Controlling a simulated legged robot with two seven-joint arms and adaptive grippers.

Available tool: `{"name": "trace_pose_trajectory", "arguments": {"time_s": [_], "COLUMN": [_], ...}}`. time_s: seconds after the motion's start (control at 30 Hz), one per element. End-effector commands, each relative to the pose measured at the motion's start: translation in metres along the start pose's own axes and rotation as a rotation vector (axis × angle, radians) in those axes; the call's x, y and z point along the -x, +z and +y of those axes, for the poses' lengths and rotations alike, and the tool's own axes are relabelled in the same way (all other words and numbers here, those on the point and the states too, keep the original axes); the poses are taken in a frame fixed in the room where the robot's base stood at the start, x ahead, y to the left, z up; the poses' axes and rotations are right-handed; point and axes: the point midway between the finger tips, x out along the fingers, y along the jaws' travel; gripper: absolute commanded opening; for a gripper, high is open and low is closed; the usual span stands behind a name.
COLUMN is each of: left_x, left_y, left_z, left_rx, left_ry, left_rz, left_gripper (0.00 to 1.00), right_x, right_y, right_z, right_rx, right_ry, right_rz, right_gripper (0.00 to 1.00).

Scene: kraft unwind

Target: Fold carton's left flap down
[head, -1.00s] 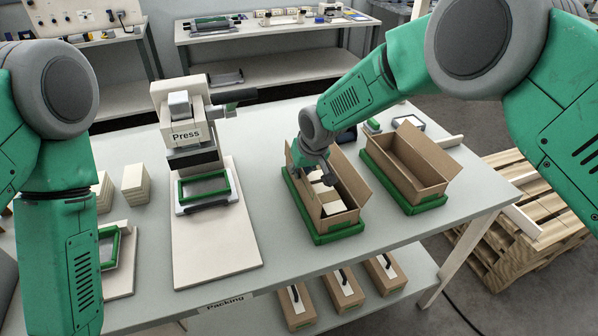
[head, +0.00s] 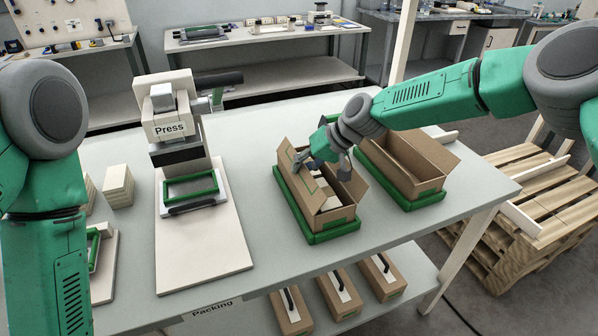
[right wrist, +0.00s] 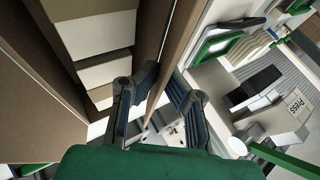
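The open carton (head: 338,212) sits on a green tray (head: 330,233) and holds pale blocks (head: 322,190); the blocks also show in the right wrist view (right wrist: 98,45). Its left flap (head: 298,186) is raised along the carton's left side; its exact tilt is hard to tell. My right gripper (head: 322,166) is over the far part of the carton, close to this flap. In the right wrist view its fingers (right wrist: 158,85) are apart, with a brown cardboard edge running between them. Contact is unclear. My left gripper is out of view; only its arm shows.
A second open carton (head: 410,175) on a green tray stands close on the right. The press (head: 170,125) and its pale board (head: 203,250) are to the left, with clear tabletop between. Several closed boxes (head: 340,292) lie on the shelf below. A pallet (head: 525,205) is at the right.

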Motion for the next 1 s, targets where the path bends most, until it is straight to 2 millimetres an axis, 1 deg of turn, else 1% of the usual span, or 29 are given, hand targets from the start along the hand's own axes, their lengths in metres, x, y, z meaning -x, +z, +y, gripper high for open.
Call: {"name": "trace_pose_trajectory", "arguments": {"time_s": [0.37, 0.43, 0.47, 0.73, 0.8, 0.87, 0.97, 1.0], "left_x": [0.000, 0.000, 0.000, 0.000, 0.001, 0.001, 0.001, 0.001], "left_y": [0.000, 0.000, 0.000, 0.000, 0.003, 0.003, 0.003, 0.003], "left_z": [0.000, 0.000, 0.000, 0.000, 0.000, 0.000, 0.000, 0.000], "left_rx": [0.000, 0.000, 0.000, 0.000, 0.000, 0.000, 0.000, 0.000], "left_ry": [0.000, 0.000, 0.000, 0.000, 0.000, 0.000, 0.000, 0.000], "left_rz": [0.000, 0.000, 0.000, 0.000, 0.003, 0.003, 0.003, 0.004], "left_gripper": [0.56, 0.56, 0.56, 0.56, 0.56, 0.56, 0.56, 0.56], "right_x": [-0.001, -0.001, -0.001, 0.000, 0.003, 0.007, 0.023, 0.031], "right_y": [0.001, 0.001, 0.001, 0.001, 0.001, 0.000, -0.001, -0.001], "right_z": [0.001, 0.001, 0.001, 0.000, 0.000, 0.001, 0.000, 0.001], "right_rx": [-0.002, -0.002, -0.002, -0.002, -0.002, -0.002, -0.002, -0.002], "right_ry": [-0.003, -0.003, -0.003, -0.003, -0.003, -0.003, -0.003, -0.003], "right_rz": [-0.003, -0.003, -0.003, -0.002, -0.001, -0.001, 0.000, 0.001], "right_gripper": [0.00, 0.21, 0.24, 0.24, 0.24, 0.24, 0.24, 0.24]}}
